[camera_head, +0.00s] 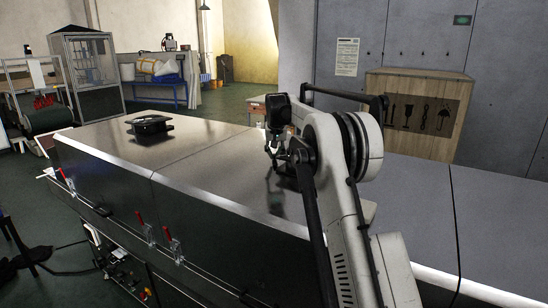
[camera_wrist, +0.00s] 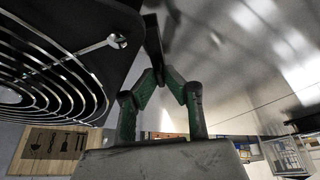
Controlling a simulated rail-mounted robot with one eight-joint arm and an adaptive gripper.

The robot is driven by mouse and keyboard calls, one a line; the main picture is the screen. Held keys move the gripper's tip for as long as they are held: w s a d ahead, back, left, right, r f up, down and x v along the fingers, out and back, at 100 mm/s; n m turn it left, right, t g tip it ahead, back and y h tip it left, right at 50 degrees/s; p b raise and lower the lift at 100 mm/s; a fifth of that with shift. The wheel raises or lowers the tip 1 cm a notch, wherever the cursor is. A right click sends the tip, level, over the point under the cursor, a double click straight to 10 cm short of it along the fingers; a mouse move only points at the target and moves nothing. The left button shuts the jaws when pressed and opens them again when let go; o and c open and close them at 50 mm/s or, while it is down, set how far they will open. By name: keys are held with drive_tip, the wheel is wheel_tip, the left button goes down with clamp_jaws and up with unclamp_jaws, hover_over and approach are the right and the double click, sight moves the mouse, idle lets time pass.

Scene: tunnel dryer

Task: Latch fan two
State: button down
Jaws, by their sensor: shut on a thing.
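My gripper (camera_wrist: 158,72), with green fingers, is shut on a dark bar (camera_wrist: 153,40) in the wrist view. I cannot tell whether this bar belongs to the fan beside it. That black fan (camera_wrist: 45,85), with a round wire guard, fills the left of the wrist view, close to the fingers. In the head view, my gripper (camera_head: 278,158) is over the dryer's metal top (camera_head: 205,160), and my arm hides much of this area. Another black fan (camera_head: 150,125) lies on the top at left.
Several red-handled clamps (camera_head: 146,231) line the dryer's near side. A wooden crate (camera_head: 420,112) stands at the back right, beside the grey wall. The metal top between the left fan and my gripper is clear. A glass cabinet (camera_head: 88,75) stands far left.

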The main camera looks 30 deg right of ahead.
drive_tip(key=n+y, duration=0.1)
drive_tip(key=n, duration=0.2)
drive_tip(key=n+y, duration=0.1)
drive_tip(key=n, duration=0.1)
drive_tip(key=shift+d+n, duration=0.2)
drive_tip(key=shift+n, duration=0.2)
drive_tip(key=n+y+p, duration=0.1)
drive_tip(key=n+y, duration=0.1)
drive_tip(key=n, duration=0.2)
drive_tip(key=shift+d+n, duration=0.15)
drive_tip(key=shift+n, duration=0.25)
drive_tip(key=shift+g, duration=0.3)
drive_tip(key=c, duration=1.9)
unclamp_jaws()
drive_tip(key=shift+o, duration=0.2)
drive_tip(key=v, duration=1.2)
drive_tip(key=shift+w, duration=0.1)
